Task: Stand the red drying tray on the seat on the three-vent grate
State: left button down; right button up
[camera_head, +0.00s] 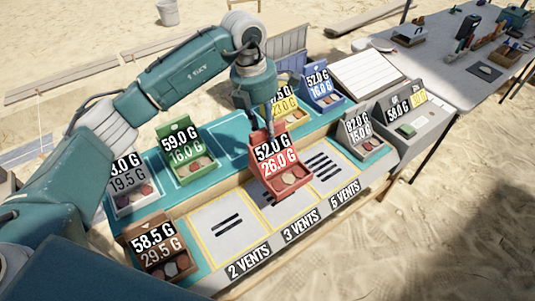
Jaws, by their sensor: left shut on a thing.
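The red drying tray (280,184) has a raised back panel reading 52.0 G and 26.0 G and holds several small pieces. My left gripper (268,128) reaches down from above and is shut on the top of its back panel. The tray is over the rear part of the three-vent grate (288,214), the middle of three pale seats, and hides much of its slots. I cannot tell whether its base touches the grate. My right gripper is not in view.
The two-vent seat (226,226) on the left and the five-vent seat (325,165) on the right are empty. Green (190,163), brown (163,257), yellow (291,112), blue (322,95) and grey (362,139) trays stand around. A grey device (422,128) is at the right.

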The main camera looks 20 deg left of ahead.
aim_at(266, 141)
pick_arm(q)
notch_tip(266, 141, down, 5)
jog(key=shift+p, duration=0.45)
jog(key=shift+f, duration=0.55)
notch_tip(266, 141, down, 3)
jog(key=shift+s+f+p, duration=0.1)
jog(key=shift+p, duration=0.4)
jog(key=shift+f, duration=0.45)
jog(key=c, duration=1.5)
grip_release()
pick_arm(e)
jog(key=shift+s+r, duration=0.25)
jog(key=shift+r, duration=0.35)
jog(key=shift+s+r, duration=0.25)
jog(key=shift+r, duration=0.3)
